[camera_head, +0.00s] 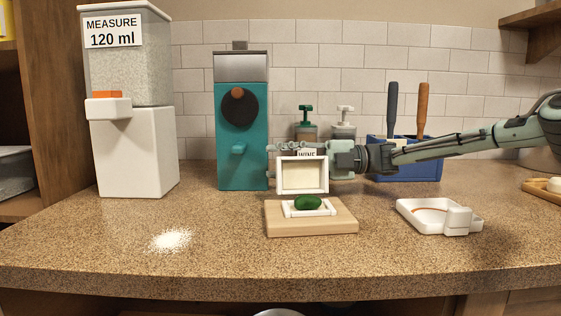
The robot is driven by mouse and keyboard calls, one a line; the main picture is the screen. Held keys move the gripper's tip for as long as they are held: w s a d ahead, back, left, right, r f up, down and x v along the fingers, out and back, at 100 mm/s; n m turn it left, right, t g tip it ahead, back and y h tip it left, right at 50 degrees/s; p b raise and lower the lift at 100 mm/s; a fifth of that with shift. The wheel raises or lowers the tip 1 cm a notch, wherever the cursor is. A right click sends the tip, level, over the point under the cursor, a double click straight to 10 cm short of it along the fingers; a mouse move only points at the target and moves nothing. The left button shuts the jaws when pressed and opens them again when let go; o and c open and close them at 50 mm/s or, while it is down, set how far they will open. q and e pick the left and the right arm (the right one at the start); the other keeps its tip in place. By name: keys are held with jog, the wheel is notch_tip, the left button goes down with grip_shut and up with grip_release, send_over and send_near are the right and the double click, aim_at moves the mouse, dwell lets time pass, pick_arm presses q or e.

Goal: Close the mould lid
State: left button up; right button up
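The mould (345,218) is a light wooden block with a small white tray on top, and a dark green lump (307,202) lies in it. Its lid (302,189), a white frame with a cream panel, stands upright at the back of the mould, so the mould is open. My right gripper (281,149) reaches in from the right, level with the lid's upper edge and seemingly behind it. The lid hides part of its fingers, so I cannot tell whether they are open or touch it. My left gripper is not in view.
A teal machine (230,165) stands behind left, beside a white rice dispenser (135,150). Bottles (306,131) and a blue holder (425,168) with two handled tools stand behind my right arm. A white dish (418,222) sits right; white grains (171,240) lie front left.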

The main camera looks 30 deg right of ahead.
jog(key=shift+c, duration=0.3)
grip_shut()
dwell(0.3)
